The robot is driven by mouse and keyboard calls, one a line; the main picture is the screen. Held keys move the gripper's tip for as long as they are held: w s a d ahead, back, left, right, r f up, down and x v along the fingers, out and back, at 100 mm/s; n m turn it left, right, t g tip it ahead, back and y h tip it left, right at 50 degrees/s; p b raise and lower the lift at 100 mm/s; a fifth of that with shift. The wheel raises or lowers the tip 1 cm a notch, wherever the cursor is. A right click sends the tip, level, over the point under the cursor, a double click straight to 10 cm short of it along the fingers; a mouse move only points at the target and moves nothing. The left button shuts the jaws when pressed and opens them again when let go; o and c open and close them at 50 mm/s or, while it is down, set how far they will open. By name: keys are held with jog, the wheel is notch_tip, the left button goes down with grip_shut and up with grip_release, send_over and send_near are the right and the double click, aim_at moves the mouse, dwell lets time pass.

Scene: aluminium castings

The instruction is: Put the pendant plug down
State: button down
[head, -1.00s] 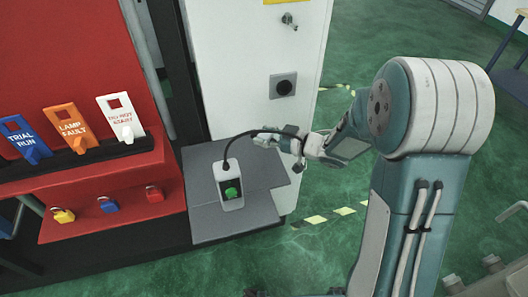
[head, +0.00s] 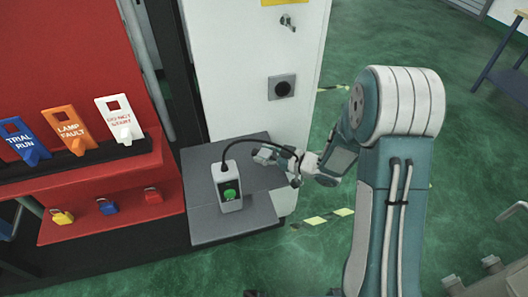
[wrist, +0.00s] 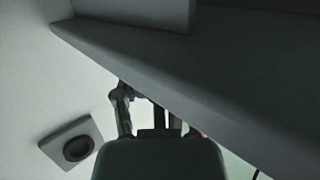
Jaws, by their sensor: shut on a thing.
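The pendant, a white box (head: 229,187) with a green button, stands on the grey shelf (head: 213,221). Its black cable (head: 255,139) arcs from its top over to my gripper. My gripper (head: 264,156) is low over the right part of the shelf, to the right of the pendant, and is shut on the pendant plug. The plug itself is mostly hidden by the fingers and too small to make out. In the wrist view my gripper's fingers (wrist: 148,112) show close to the edge of the dark grey shelf (wrist: 200,85); the plug is not clear there.
A socket (head: 283,87) is on the white cabinet behind the shelf; a similar round fitting (wrist: 76,146) shows in the wrist view. A red board (head: 75,60) with tags and several padlocks stands at the left. The shelf's front part is clear.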

jog(key=shift+f, duration=0.25)
jog(key=shift+c, duration=0.7)
grip_release()
